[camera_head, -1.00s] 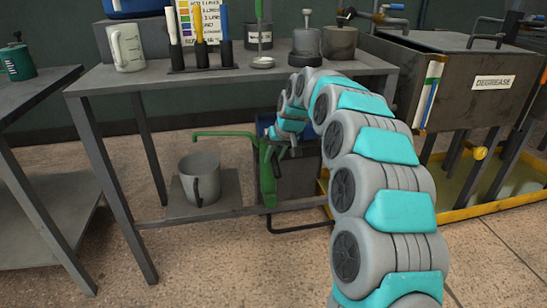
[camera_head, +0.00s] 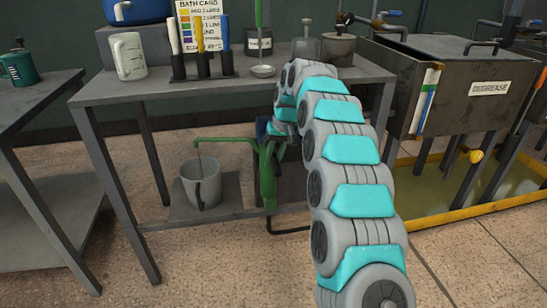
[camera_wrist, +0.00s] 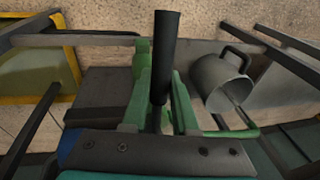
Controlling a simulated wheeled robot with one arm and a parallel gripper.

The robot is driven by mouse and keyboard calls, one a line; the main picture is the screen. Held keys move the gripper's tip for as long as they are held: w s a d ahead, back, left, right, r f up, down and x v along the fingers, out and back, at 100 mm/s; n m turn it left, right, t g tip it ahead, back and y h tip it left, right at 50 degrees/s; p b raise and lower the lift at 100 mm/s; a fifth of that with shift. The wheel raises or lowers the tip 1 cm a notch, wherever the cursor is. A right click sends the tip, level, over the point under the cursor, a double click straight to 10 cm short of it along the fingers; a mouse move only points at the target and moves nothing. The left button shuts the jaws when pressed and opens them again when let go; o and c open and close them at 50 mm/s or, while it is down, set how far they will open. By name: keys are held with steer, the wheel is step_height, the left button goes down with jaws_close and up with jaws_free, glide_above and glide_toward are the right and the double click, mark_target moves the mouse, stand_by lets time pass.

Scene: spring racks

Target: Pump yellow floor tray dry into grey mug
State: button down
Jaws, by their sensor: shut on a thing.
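The grey mug (camera_head: 203,183) stands upright on the low shelf, under the spout of the green hand pump (camera_head: 268,172). A thin stream drops from the spout into the mug. The mug also shows in the wrist view (camera_wrist: 222,82); its fill level is not clear. The yellow floor tray (camera_head: 470,216) lies under the degrease tank, with murky yellowish liquid in it. My gripper (camera_wrist: 160,100) is shut on the pump's lever, whose black grip (camera_wrist: 165,55) stands up between the fingers.
The workbench (camera_head: 120,92) above holds a measuring jug (camera_head: 128,56), a rack of coloured handles (camera_head: 203,66), a ladle (camera_head: 263,70) and pots. Its legs frame the shelf space. A dark hose (camera_head: 288,231) runs from the pump. Another bench (camera_head: 35,85) stands left.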

steer(key=shift+r, duration=0.1)
steer(key=c, duration=0.7)
jaws_free()
steer(key=shift+v, duration=3.8)
